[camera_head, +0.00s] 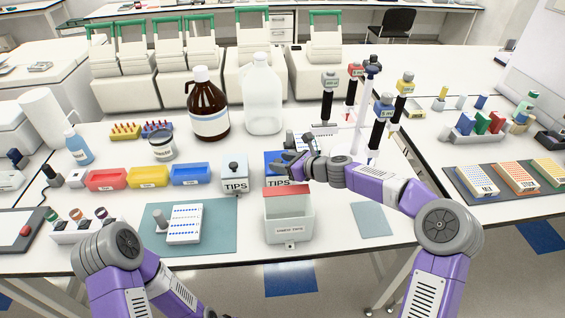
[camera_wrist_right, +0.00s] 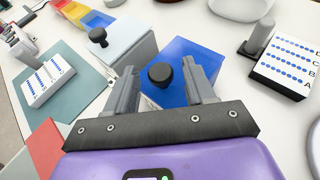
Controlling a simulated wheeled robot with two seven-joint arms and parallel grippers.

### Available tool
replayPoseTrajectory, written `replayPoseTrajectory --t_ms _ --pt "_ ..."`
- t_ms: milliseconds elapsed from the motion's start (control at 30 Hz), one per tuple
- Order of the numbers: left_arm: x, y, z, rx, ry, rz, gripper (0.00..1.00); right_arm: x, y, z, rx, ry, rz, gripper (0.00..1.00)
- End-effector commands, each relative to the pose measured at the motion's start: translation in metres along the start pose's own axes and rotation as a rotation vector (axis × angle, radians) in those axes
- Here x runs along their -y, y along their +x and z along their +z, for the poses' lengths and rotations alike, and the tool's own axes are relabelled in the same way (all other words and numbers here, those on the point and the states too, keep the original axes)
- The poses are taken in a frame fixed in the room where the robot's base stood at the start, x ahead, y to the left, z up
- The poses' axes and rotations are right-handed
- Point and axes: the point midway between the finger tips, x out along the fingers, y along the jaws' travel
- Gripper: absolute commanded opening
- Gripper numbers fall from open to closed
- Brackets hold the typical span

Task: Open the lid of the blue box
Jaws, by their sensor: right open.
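The blue box (camera_head: 272,168), marked TIPS, stands on the white table, its lid on; my right gripper covers part of it in the head view. In the right wrist view its blue lid (camera_wrist_right: 205,62) has a round black knob (camera_wrist_right: 160,75) on top. My right gripper (camera_head: 285,157) is open over the lid. In the wrist view its two fingers (camera_wrist_right: 158,67) stand on either side of the knob, with gaps between. Whether they are down at the knob's height is hard to tell. My left arm shows at lower left, but its gripper is out of view.
A white TIPS box (camera_head: 235,178) stands close left of the blue box. A bin with a red top (camera_head: 289,220) is in front. Bottles (camera_head: 263,100) stand behind, and a pipette stand (camera_head: 362,115) is at back right. A teal mat (camera_head: 220,238) lies at front left.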

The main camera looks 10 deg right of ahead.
Motion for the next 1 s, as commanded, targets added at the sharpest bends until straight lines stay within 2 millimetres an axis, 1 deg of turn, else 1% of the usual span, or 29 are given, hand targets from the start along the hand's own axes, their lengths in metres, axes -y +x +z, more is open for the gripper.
replayPoseTrajectory --t_ms 67,267,367,633,867,1000 --pt "0.0 0.0001 0.0 0.0 0.0 0.0 0.43 -0.0005 0.0028 -0.0002 0.0 0.0 0.001 0.54" --pt "0.0 0.0001 0.0 0.0 0.0 0.0 0.43 -0.0002 0.0028 -0.0003 -0.001 0.001 0.0 0.54" --pt "0.0 0.0001 0.0 0.0 0.0 0.0 0.43 -0.0002 0.0027 -0.0003 -0.001 0.001 0.0 0.42" --pt "0.0 0.0001 0.0 0.0 0.0 0.0 0.43 -0.0001 0.0025 -0.0004 -0.001 0.001 0.0 0.0" --pt "-0.0001 -0.0002 0.0 0.0 0.0 0.0 0.43 -0.0001 0.0024 -0.0002 -0.001 0.001 0.0 0.0" --pt "-0.0016 -0.0044 0.0002 0.0 0.0 0.0 0.43 0.0 0.002 0.0013 -0.004 0.004 0.001 0.0"
